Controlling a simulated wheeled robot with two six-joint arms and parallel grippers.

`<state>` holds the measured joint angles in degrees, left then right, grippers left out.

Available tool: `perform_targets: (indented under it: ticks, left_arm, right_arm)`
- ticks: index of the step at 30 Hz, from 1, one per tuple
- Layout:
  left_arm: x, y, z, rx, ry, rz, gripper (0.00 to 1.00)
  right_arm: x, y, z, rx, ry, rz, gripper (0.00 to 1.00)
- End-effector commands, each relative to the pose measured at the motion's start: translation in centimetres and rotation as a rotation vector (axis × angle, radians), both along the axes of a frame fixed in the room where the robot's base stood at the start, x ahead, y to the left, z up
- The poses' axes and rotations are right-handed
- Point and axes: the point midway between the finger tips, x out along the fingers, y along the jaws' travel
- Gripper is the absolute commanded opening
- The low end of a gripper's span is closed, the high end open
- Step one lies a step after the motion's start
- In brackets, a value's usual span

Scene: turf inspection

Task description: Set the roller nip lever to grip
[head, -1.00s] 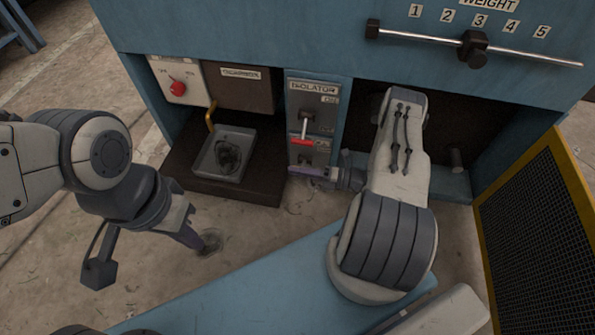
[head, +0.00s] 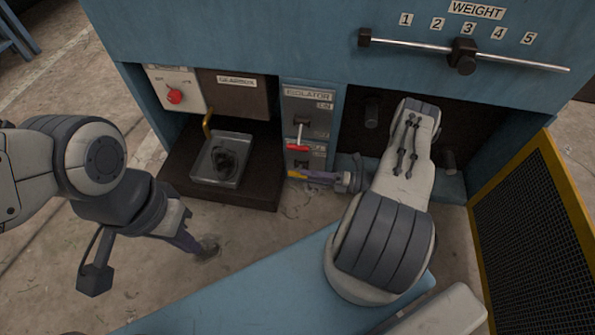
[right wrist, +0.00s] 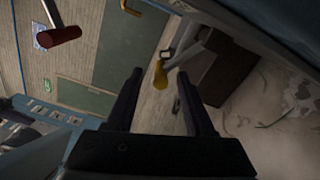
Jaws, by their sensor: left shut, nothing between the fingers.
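A short lever with a yellow handle (head: 296,174) sits low on the panel below the isolator; its label is too small to read, so I cannot confirm it is the roller nip lever. My right gripper (head: 312,177) is beside it. In the right wrist view, the fingers of this gripper (right wrist: 158,88) are apart, and the yellow handle (right wrist: 160,76) shows at or just beyond their tips. Contact cannot be told. The lever's base is partly hidden. My left gripper (head: 204,249) is shut and empty above the floor at left.
The isolator's red-handled lever (head: 299,147) is just above my right gripper. A metal tray (head: 194,174) and a yellow pipe (head: 207,125) are to the left. A yellow-framed mesh guard (head: 510,205) stands at right. A weight slider (head: 463,55) is above.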

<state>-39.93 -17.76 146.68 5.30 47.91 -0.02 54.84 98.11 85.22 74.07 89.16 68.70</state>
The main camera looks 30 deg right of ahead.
Motion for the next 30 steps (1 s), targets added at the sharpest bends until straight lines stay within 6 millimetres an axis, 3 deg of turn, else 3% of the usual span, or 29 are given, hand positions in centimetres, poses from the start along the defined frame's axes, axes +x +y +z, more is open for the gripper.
perform_targets:
  ticks: [3, 10, 30]
  left_arm:
    - [0.0, 0.0, 0.9, 0.000, 0.000, 0.000, 0.00]
    - [0.0, 0.0, 1.4, 0.000, 0.000, 0.000, 0.00]
    - [0.0, 0.0, 1.4, 0.000, 0.000, 0.000, 0.00]
  right_arm:
    - [-1.5, -2.1, 0.2, -0.002, -0.002, -0.008, 0.52]
    - [-3.4, -4.4, 0.1, -0.001, -0.003, -0.005, 0.52]
    - [-3.7, -4.8, 0.0, -0.002, -0.001, -0.002, 0.52]
